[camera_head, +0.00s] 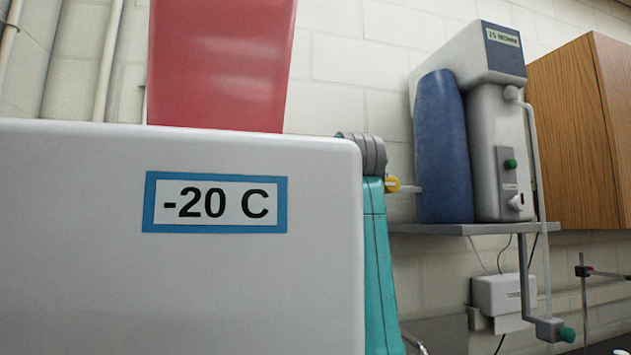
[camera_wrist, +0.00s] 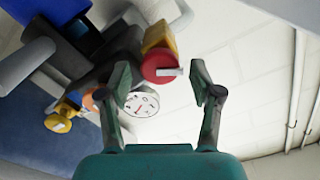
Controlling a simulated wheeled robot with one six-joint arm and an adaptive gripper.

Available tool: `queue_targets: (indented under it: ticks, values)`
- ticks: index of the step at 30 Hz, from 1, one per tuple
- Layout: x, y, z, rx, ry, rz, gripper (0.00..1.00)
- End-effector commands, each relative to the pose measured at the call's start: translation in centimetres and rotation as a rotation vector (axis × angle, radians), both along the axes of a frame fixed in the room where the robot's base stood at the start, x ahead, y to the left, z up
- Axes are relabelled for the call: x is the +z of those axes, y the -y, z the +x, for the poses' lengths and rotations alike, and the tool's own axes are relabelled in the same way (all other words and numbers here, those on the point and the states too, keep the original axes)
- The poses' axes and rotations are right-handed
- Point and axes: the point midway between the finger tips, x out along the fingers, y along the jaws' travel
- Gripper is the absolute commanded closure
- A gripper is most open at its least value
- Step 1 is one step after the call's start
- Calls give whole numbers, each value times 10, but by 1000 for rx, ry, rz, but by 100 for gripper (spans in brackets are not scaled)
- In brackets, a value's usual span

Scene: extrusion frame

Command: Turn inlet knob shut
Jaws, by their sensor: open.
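In the wrist view a round red knob (camera_wrist: 160,67) with a pale bar across it sits on a yellow body. My gripper (camera_wrist: 161,82) is open, and the red knob shows between its two fingertips, with nothing clamped. I cannot tell how far the knob lies from the fingers. A yellow knob (camera_wrist: 58,122) sits at the lower left on dark fittings. No label shows which knob is the inlet. In the head view a small yellow part (camera_head: 392,184) shows beside a teal and grey arm section that seems mine. My gripper's fingers are hidden there.
A white round dial gauge (camera_wrist: 140,104) sits behind the left finger. In the head view a white cabinet marked -20 C (camera_head: 320,270) fills the left front. A blue cylinder (camera_head: 443,150) and a white purifier (camera_head: 500,150) stand on a grey shelf (camera_head: 460,229). A wooden cupboard (camera_head: 570,130) is right.

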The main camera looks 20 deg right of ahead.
Motion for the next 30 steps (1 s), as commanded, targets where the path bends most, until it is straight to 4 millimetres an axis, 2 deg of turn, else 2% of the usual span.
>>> queue_targets:
  ticks: [15,21,30]
  values:
    - [0,0,-92,0,4,0,36]
    - [0,0,-109,-1,1,0,36]
    - [-1,0,-112,-1,1,0,36]
